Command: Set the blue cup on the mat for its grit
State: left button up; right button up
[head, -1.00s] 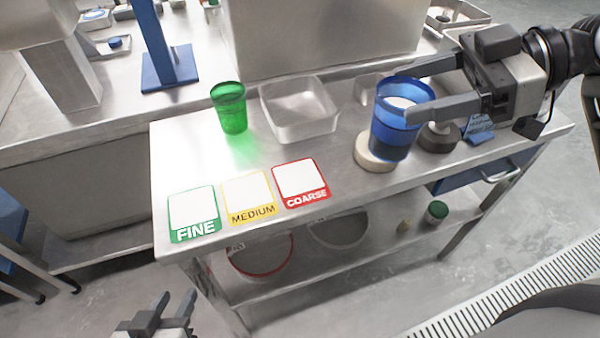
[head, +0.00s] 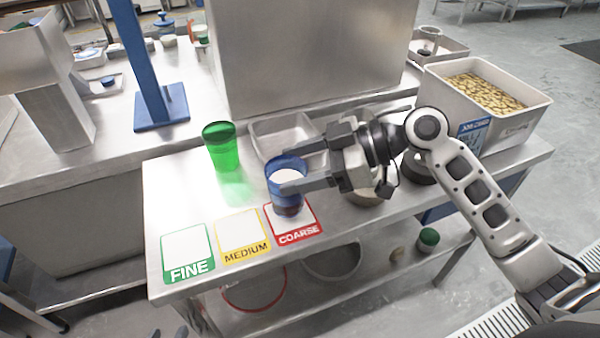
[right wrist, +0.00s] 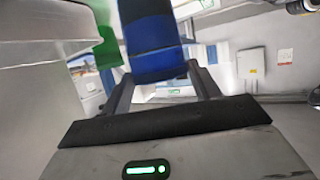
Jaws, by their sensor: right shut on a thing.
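The blue cup (head: 287,200) is upright, with something pale inside and a darker lower part. My right gripper (head: 290,175) is shut on it, one finger on each side. The cup is over the back part of the red COARSE mat (head: 300,222); I cannot tell whether its base touches. In the right wrist view the blue cup (right wrist: 152,40) shows between the fingers. The yellow MEDIUM mat (head: 243,236) and green FINE mat (head: 187,252) are bare. My left gripper (head: 172,333) barely shows at the bottom edge, its tips apart.
A green cup (head: 221,148) stands behind the mats. A metal tray (head: 262,145) is just behind the blue cup. A bin of beans (head: 490,100) stands at the right end.

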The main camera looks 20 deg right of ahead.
jog(key=shift+d+f, duration=0.1)
jog(key=shift+f, duration=0.9)
jog(key=shift+f, duration=0.2)
jog(key=o, duration=1.2)
jog(key=shift+r, duration=0.35)
jog(key=b+v, duration=0.1)
jog(key=v, duration=1.1)
jog(key=shift+f, duration=0.1)
